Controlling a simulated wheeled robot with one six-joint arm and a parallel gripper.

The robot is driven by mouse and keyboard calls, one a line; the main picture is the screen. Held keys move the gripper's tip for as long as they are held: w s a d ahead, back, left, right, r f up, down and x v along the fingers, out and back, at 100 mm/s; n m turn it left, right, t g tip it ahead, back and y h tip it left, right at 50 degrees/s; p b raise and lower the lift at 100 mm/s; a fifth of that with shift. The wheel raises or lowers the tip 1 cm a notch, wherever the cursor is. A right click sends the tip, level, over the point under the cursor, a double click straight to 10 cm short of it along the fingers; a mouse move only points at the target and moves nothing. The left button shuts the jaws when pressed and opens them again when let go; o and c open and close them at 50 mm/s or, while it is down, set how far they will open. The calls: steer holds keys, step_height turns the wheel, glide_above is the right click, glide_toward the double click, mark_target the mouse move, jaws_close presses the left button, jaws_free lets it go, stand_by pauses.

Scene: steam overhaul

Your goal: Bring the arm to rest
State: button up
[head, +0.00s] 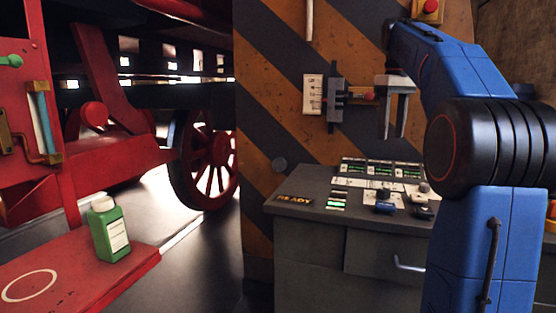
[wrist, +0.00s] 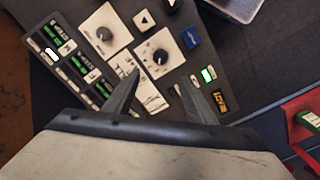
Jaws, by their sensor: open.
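My blue arm (head: 470,70) reaches up and bends over the grey control console (head: 300,212) in the head view. My gripper (head: 393,135) hangs above the console with its two fingers pointing down, apart and empty. In the wrist view my gripper (wrist: 155,98) shows its two dark fingers spread over the console panel, with nothing between them.
A striped pillar (head: 270,90) with a lever switch (head: 335,98) stands behind the console. A red spoked wheel (head: 208,163) is behind. Dark floor lies between ledge and console.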

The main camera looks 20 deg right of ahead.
steer(key=s+a+f+m+t, duration=0.1)
steer(key=s+a+f+t, duration=0.1)
steer(key=s+a+f, duration=1.15)
steer(key=s+a+f+t, duration=0.1)
steer(key=s+a+f, duration=0.2)
steer(key=s+f, duration=0.2)
steer(key=s+a+f+m+t, duration=0.1)
steer(key=s+a+f, duration=0.2)
steer(key=f, duration=0.7)
steer(key=s+a+f+m, duration=0.1)
steer(key=s+a+f, duration=0.3)
steer(key=s+f, duration=0.2)
steer(key=shift+s+f+t, duration=0.3)
steer(key=shift+f+t, duration=0.1)
steer(key=shift+f, duration=0.4)
steer(key=shift+a, duration=0.1)
steer(key=shift+c, duration=0.6)
